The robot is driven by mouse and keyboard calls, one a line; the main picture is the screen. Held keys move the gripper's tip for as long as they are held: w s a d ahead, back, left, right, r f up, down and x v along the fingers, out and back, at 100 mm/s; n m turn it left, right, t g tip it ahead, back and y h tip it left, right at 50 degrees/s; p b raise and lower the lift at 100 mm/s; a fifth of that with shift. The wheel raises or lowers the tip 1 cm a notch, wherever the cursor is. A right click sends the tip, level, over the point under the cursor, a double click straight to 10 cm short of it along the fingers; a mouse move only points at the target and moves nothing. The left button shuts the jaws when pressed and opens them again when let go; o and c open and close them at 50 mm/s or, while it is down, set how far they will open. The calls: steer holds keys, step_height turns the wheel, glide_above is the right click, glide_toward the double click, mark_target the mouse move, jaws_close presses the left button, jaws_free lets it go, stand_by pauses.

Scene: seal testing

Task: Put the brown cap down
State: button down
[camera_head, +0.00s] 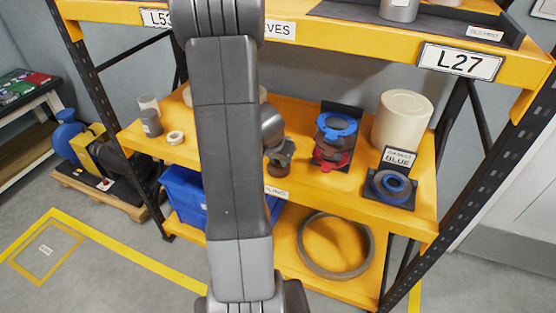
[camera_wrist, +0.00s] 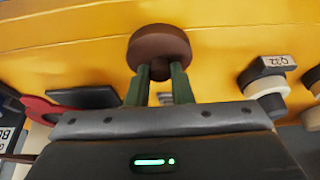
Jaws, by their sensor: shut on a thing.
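The brown cap (camera_wrist: 160,45) is a round brown disc gripped between the two green fingers of my gripper (camera_wrist: 160,70) in the wrist view. In the camera_head view the cap (camera_head: 277,171) shows small and dark at the end of my arm, over the front part of the middle yellow shelf (camera_head: 310,192). My gripper (camera_head: 278,158) is shut on it and partly hidden by my own arm. I cannot tell whether the cap touches the shelf.
Stacked blue and red rings (camera_head: 334,140) stand right of my gripper, with a cream cylinder (camera_head: 402,120) and a blue gasket (camera_head: 391,184) further right. The yellow top shelf (camera_head: 370,42) is above.

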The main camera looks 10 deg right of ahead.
steer(key=c, duration=1.3)
jaws_free()
steer(key=shift+r+p, duration=0.45)
steer(key=shift+p, duration=0.05)
steer(key=p+v, duration=0.2)
steer(key=v, duration=0.9)
steer(key=shift+s+a+r, duration=0.1)
steer(key=shift+r, duration=0.05)
